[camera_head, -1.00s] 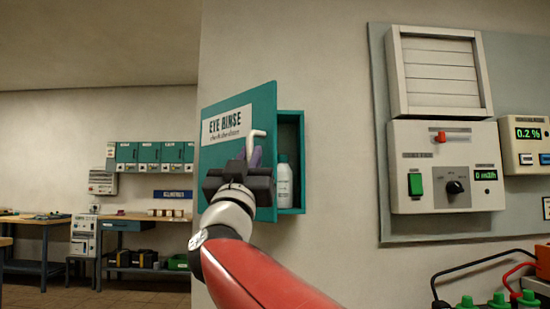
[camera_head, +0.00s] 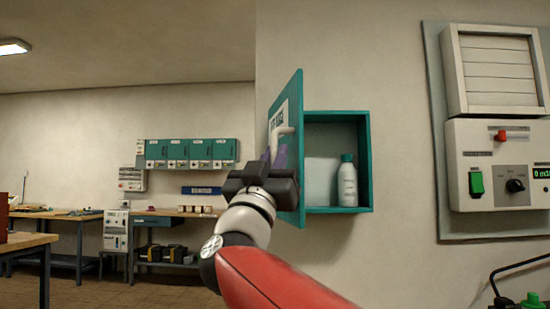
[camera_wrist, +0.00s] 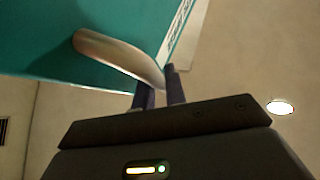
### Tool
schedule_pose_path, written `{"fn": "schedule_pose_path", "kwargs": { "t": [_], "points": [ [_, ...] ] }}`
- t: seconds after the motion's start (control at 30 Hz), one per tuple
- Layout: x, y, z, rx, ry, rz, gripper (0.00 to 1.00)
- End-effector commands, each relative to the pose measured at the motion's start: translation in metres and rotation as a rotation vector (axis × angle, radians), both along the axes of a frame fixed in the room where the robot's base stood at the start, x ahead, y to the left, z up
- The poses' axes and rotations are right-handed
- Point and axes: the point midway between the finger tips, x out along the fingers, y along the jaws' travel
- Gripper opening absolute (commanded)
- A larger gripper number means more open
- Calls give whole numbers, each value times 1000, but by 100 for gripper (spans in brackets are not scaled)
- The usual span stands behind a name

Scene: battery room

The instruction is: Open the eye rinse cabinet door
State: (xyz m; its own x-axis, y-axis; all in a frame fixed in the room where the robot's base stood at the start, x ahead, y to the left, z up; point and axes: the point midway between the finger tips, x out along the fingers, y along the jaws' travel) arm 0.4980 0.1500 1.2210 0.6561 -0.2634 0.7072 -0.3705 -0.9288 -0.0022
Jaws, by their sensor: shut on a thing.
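The teal eye rinse cabinet (camera_head: 366,160) is on the wall in the head view. Its door (camera_head: 291,195) is hinged at the left and stands wide open, seen at a steep angle. A white bottle with a teal cap (camera_head: 347,185) stands inside, next to a pale panel (camera_head: 321,180). The exact contact is partly hidden.
A grey wall panel with a control box (camera_head: 500,165) hangs to the right of the cabinet. Workbenches (camera_head: 75,217) and teal wall cabinets (camera_head: 190,150) are far off at the left. The space left of the door is free.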

Motion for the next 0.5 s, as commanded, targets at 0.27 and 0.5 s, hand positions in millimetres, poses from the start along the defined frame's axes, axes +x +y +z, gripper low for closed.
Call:
{"fn": "schedule_pose_path", "kwargs": {
  "t": [0.27,0.5],
  "points": [
    [0,0,1,-2,0,0,0],
    [0,0,1,-2,0,0,34]
  ]
}}
